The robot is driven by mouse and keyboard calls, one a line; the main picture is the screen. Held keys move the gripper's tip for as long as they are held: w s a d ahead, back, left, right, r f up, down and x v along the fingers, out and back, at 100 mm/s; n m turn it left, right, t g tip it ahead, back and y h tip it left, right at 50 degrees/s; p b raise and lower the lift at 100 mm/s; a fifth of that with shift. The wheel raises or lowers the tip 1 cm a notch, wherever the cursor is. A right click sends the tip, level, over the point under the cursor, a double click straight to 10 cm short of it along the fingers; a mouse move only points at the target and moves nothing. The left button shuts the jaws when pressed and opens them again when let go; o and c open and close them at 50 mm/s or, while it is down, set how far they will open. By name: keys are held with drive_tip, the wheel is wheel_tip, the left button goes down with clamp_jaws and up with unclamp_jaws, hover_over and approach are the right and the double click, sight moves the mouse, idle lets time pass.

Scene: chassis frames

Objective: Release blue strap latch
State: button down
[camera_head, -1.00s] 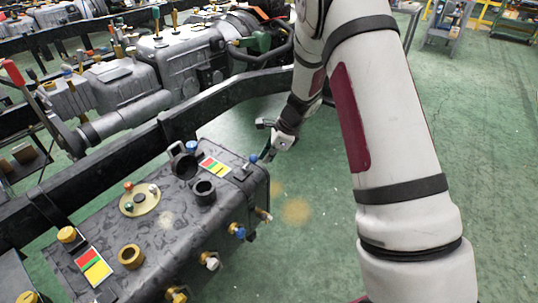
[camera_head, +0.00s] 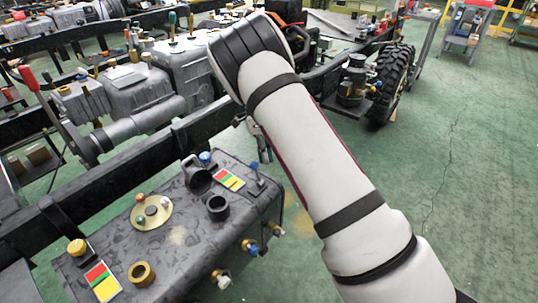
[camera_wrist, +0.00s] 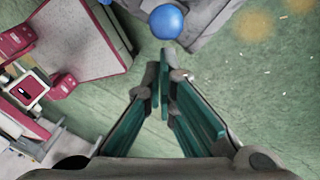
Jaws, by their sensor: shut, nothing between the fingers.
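The blue strap latch (camera_head: 254,167) is a small lever with a blue knob on top, at the right end of the dark grey tank (camera_head: 178,252). Its knob leans left of its foot. In the wrist view a round blue knob (camera_wrist: 166,21) shows just beyond my fingertips, with a small gap in the picture; the grey tank surface is behind it. My gripper (camera_wrist: 165,76) has teal finger pads that meet at the tips, shut and empty. In the head view my arm hides most of my gripper (camera_head: 265,152), just right of the latch.
The tank top also carries an open black filler neck (camera_head: 217,207), a raised cap (camera_head: 196,175), another blue knob (camera_head: 205,157) and a brass disc (camera_head: 151,212). Valves stick out of its front side. A black chassis rail (camera_head: 110,190) runs behind it. Green floor (camera_head: 440,200) is clear at right.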

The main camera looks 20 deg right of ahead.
drive_tip(key=shift+r, duration=0.85)
drive_tip(key=w+p+v, duration=0.1)
drive_tip(key=v, duration=1)
drive_tip(key=shift+w+d, duration=0.25)
drive_tip(key=shift+d, duration=0.45)
